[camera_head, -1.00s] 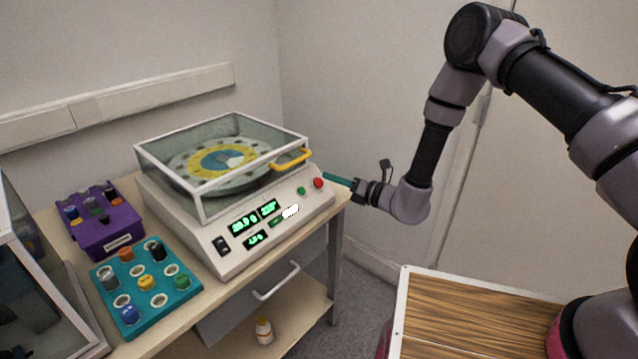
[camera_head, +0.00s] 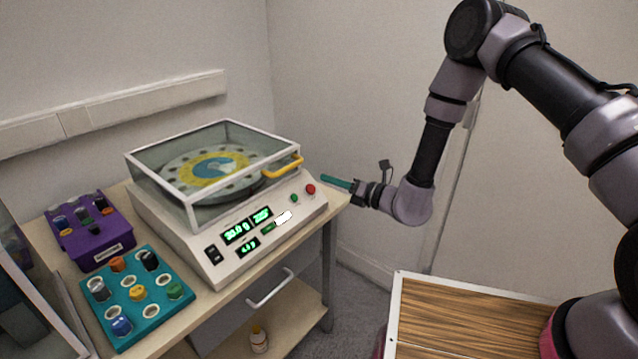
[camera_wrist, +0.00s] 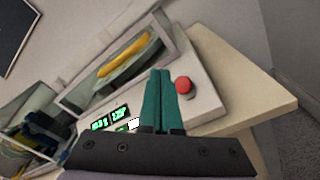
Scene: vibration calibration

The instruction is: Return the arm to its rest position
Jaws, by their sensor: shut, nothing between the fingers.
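My arm reaches in from the right in the head view and bends down to my gripper (camera_head: 337,182). The gripper's green fingers are shut and hold nothing. They point left, close to the right end of the white machine (camera_head: 262,240) and its red button (camera_head: 310,189). In the wrist view the shut fingers (camera_wrist: 163,76) rise in the middle, with the red button (camera_wrist: 183,85) just right of their tips. I cannot tell a touch there; the head view shows a gap. The machine's clear lid is down over a round disc, and its green displays are lit.
A teal rack (camera_head: 152,312) and a purple rack (camera_head: 90,240) with coloured vials stand left of the machine on the table. A glass-walled case (camera_head: 30,300) is at the far left. A wood-topped surface (camera_head: 470,318) lies at the lower right. Walls stand behind.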

